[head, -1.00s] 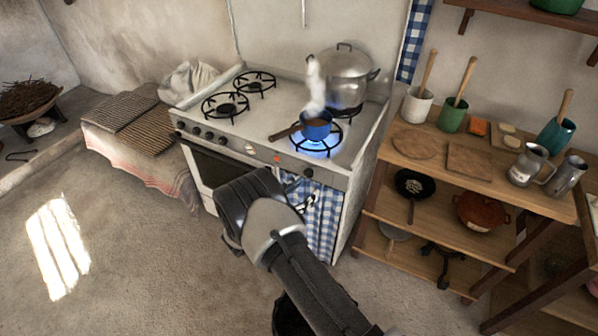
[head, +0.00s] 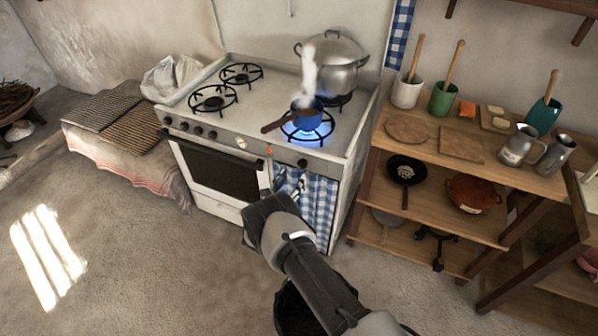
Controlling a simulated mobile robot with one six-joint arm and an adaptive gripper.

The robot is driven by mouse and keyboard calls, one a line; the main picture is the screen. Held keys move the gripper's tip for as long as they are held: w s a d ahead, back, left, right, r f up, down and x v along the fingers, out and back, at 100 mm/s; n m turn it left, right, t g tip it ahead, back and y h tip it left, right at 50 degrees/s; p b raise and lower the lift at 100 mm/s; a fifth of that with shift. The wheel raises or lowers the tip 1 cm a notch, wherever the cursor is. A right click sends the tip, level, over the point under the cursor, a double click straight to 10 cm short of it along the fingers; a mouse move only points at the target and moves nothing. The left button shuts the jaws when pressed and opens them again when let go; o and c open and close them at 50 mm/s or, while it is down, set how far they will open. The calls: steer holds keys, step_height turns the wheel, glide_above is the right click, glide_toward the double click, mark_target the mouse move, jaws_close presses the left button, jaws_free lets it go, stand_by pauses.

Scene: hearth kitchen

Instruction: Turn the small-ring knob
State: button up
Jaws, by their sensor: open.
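The stove (head: 262,100) is white with a row of dark knobs on its front panel. Several knobs (head: 198,131) sit on the left, and a single dark knob (head: 302,163) sits on the right, below the lit burner. I cannot tell from markings which is the small-ring knob. A blue flame (head: 303,134) burns under a small blue pan (head: 308,113), which steams. My gripper (head: 284,187) is open and empty in front of the stove, below the right-hand knob and apart from it. My wrist hides part of the fingers.
A large lidded pot (head: 332,72) stands on the back right burner. The pan's handle (head: 278,124) points left toward the front edge. A blue checked curtain (head: 320,205) hangs below the right knob. A wooden shelf unit (head: 385,185) stands right of the stove.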

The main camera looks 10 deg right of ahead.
mark_target(301, 166)
steer(key=b+x, duration=0.1)
steer(key=x, duration=0.5)
steer(key=shift+w+d+b, duration=0.2)
steer(key=shift+b, duration=0.1)
steer(key=c, duration=1)
